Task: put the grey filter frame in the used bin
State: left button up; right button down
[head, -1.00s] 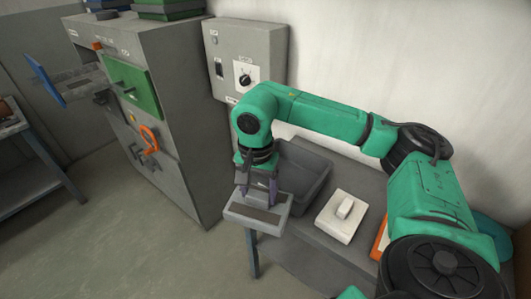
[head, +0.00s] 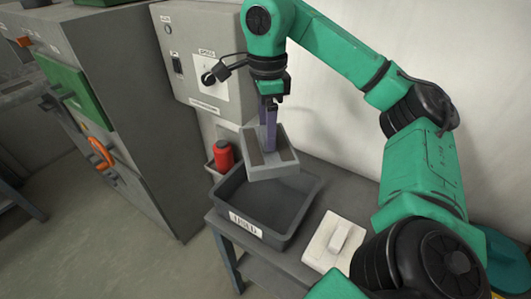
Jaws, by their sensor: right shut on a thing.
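The grey filter frame (head: 283,164) is a light grey box-like piece with dark strips on top. My right gripper (head: 270,145) points down and is shut on its middle part. The frame hangs tilted above the back part of the used bin (head: 285,238), apart from the bin's floor. The used bin is a dark grey open tray with a white label on its front, standing on the left end of the bench. The bin's visible inside is empty; its back part is hidden by the frame. My left gripper is not in view.
A white block with a handle (head: 326,247) lies on the bench right of the bin. A red cylinder (head: 223,156) stands in a small holder behind the bin. The grey cabinet (head: 130,120) and the wall control box (head: 203,65) stand at left and behind.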

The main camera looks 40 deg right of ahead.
aim_at(267, 157)
jog(key=f+b, duration=0.1)
jog(key=f, duration=0.1)
jog(key=s+f+b, duration=0.1)
jog(key=f+b, duration=0.1)
jog(key=a+f+b, duration=0.1)
jog(key=f+b, duration=0.1)
jog(key=shift+s+f, duration=0.25)
jog(key=shift+f, duration=0.1)
notch_tip(267, 157, down, 12)
jog(key=b, duration=0.5)
jog(key=shift+r, duration=0.25)
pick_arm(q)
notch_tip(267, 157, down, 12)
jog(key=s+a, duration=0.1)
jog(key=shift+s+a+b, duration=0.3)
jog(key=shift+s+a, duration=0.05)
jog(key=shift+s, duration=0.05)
pick_arm(e)
jog(key=shift+w+d+f, duration=0.1)
jog(key=shift+w+f, duration=0.05)
jog(key=shift+f, duration=0.05)
